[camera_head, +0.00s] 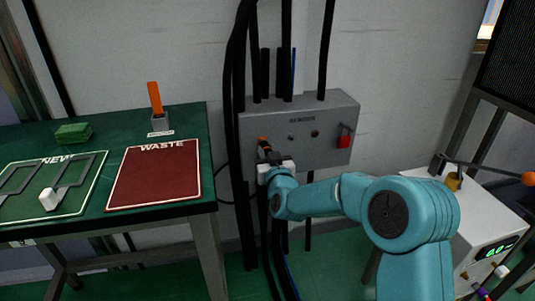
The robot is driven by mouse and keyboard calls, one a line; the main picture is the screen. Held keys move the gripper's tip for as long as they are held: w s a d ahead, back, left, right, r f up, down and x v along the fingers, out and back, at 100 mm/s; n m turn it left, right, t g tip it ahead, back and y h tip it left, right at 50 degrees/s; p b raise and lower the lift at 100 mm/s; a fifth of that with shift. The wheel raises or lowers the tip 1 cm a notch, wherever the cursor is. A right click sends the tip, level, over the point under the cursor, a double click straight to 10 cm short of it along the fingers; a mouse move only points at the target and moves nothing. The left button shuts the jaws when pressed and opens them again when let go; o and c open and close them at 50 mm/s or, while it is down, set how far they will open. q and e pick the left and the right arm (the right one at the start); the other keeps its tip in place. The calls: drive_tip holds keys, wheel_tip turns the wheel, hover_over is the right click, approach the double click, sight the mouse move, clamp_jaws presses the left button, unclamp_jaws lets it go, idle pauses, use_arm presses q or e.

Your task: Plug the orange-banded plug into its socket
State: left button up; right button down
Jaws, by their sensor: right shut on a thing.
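The grey wall box (312,147) hangs on the wall in the middle of the view, with cables running into its top. My right gripper (265,151) is at the lower left of its front face, shut on a small dark plug with an orange part (263,141). The plug is at or very close to the box face; I cannot tell whether it is in a socket, and the gripper hides that spot. My right arm reaches in from the lower right. My left gripper is not in view.
A green table (190,122) on the left bears a red WASTE mat (155,175), a NEW mat (92,193), a green block (73,133) and an orange-handled tool in a holder (155,98). A red padlock (344,141) hangs on the box. A white machine (480,215) stands at right. Black cables hang left of the box.

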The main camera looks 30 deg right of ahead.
drive_tip(key=shift+x, duration=0.95)
drive_tip(key=c, duration=0.8)
unclamp_jaws()
